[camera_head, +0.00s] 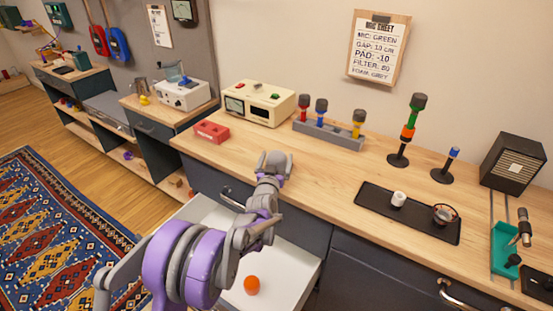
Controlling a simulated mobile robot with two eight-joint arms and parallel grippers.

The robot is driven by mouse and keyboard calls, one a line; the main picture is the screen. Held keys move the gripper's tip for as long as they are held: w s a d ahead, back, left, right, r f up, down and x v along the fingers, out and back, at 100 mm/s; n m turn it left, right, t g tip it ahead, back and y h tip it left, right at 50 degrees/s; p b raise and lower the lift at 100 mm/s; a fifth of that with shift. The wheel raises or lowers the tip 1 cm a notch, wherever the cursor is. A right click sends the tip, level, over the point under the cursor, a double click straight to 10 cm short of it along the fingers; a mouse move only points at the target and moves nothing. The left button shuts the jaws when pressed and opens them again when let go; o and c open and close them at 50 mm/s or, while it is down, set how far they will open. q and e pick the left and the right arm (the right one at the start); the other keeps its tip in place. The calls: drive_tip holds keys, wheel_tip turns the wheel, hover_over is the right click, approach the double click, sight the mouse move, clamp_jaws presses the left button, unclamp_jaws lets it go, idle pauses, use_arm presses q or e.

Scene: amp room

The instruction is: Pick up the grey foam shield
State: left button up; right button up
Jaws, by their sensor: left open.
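I cannot pick out a grey foam shield with certainty. A small pale cylinder (398,199) stands on the black tray (375,212) on the counter, beside a small round dark cup or ring (445,214). An orange round piece (251,285) lies in the open white drawer (290,262) below the counter. My left gripper (274,160) is open over the counter's front part, left of the black tray and apart from it; its fingers are small in view. I see nothing held in it. My right gripper is not in view.
Microphones with coloured bands stand in a grey rack (330,134). The counter's middle is clear.

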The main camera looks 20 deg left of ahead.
sight(276, 154)
use_arm(q)
drive_tip(key=shift+w, duration=0.25)
drive_tip(key=shift+s, duration=0.1)
drive_tip(key=c, duration=1.2)
wheel_tip(276, 154, up, 10)
drive_tip(key=shift+r, duration=0.1)
drive_tip(key=shift+c, duration=0.2)
